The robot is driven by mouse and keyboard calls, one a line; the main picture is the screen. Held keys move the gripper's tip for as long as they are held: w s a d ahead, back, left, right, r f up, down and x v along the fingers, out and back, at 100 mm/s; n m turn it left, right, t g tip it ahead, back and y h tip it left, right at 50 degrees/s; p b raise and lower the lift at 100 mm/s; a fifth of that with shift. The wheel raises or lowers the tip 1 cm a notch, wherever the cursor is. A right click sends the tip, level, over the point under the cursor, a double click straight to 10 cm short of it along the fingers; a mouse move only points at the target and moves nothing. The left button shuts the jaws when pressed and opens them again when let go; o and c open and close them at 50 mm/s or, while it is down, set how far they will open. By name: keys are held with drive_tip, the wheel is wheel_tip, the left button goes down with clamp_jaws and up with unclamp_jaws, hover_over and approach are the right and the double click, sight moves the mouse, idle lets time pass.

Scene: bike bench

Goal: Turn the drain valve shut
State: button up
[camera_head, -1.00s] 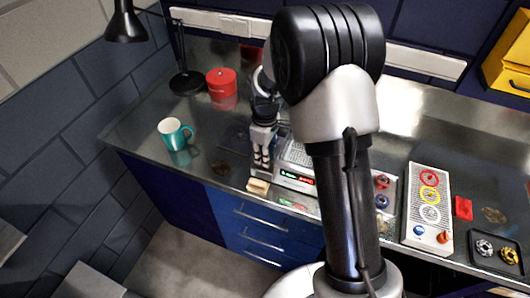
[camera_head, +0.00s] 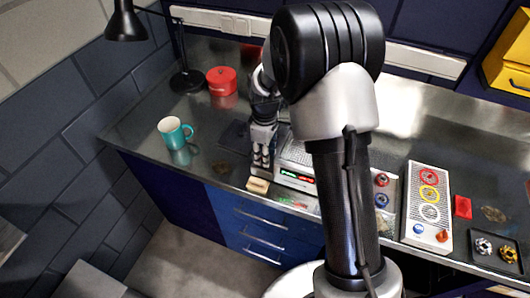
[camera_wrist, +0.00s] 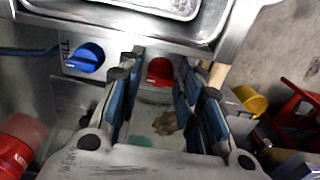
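In the wrist view a red knob (camera_wrist: 160,72) sits on the metal front of a basin unit (camera_wrist: 115,35), beside a blue knob (camera_wrist: 84,57) marked FILL. The red knob looks like the drain valve; I cannot read a label for it. My gripper (camera_wrist: 158,76) is open, with one blue-padded finger on each side of the red knob. A gap shows on both sides, and I see no clear contact. In the head view my gripper (camera_head: 262,160) points down at the left end of the unit (camera_head: 296,158) and hides the knob.
A wooden block (camera_head: 257,186) lies near my gripper at the bench's front edge. A teal mug (camera_head: 174,133) and red tin (camera_head: 221,81) stand left. A panel with coloured rings (camera_head: 429,205) and a dark tray (camera_head: 497,252) are right. The bench around the mug is mostly clear.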

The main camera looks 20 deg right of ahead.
wheel_tip(320, 180, up, 12)
idle(0.6)
